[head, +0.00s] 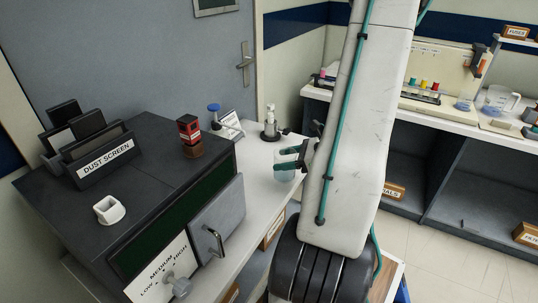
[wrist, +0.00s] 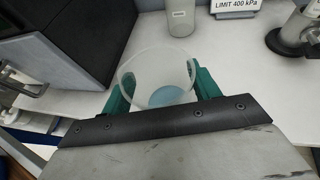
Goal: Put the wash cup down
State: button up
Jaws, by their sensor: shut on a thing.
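The wash cup is a translucent, wide-mouthed cup with a little blue liquid in it; it shows in the wrist view (wrist: 152,70) and, partly hidden by the fingers, in the head view (head: 284,175). My gripper (wrist: 163,78) has its teal fingers shut on the cup, one on each side. In the head view my gripper (head: 287,158) is over the white counter (head: 262,190), to the right of the dark cabinet. The cup looks upright. I cannot tell whether its base touches the counter.
A whitish bottle (wrist: 181,18) is just behind the cup. A metal fitting on a black base (wrist: 295,35) stands at the right, near a pressure sign (wrist: 234,5). Counter around the cup is bare.

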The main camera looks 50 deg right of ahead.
aim_at(284, 155)
jog(key=s+a, duration=0.3)
jog(key=s, duration=0.5)
jog(key=shift+w+d+f, duration=0.75)
jog(key=shift+w+d, duration=0.8)
jog(key=shift+w, duration=0.6)
jog(key=shift+w+d+f, duration=0.8)
jog(key=shift+w+d, duration=0.8)
jog(key=shift+w, duration=0.55)
jog(key=shift+w+d+f, duration=0.75)
jog(key=shift+w+d, duration=0.8)
jog(key=shift+w, duration=0.6)
jog(key=shift+f, duration=0.1)
jog(key=o, duration=1)
jog(key=shift+c, duration=0.2)
